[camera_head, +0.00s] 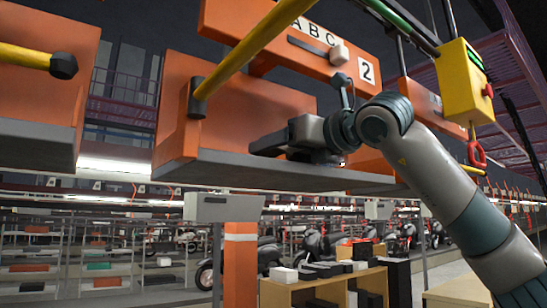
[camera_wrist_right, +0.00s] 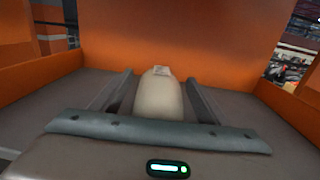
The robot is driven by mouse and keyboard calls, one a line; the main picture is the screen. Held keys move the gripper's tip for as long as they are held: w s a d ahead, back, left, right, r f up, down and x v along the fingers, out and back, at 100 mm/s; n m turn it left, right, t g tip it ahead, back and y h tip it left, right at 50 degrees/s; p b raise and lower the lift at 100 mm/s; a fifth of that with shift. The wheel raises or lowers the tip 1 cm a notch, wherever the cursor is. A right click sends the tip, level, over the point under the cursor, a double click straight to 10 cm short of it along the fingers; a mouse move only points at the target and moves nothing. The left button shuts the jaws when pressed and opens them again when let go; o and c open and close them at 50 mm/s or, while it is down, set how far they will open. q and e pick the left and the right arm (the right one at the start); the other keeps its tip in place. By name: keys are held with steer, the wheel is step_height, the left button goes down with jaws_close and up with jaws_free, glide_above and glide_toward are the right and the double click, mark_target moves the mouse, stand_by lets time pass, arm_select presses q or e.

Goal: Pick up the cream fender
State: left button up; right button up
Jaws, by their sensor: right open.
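The cream fender (camera_wrist_right: 159,98) lies on the grey floor of an orange carrier in the right wrist view, with a small pale label at its far end. My right gripper (camera_wrist_right: 160,84) is open, with one finger on each side of the fender; I cannot tell whether they touch it. In the head view my right gripper (camera_head: 268,145) reaches into the middle orange carrier (camera_head: 225,85) from the right, low over its grey floor. The fender cannot be made out there. My left gripper is not in view.
Orange carrier walls (camera_wrist_right: 180,45) rise behind and beside the fender. A yellow bar (camera_head: 255,45) slants across the carrier. A yellow control box (camera_head: 462,85) hangs near my right arm. Another orange carrier (camera_head: 40,75) is at the left. Shelves and motorcycles stand below.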

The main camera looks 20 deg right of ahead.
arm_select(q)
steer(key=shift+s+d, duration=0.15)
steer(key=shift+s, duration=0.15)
arm_select(e)
steer(key=c, duration=1.4)
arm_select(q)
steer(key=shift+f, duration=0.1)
arm_select(e)
steer(key=shift+r, duration=0.2)
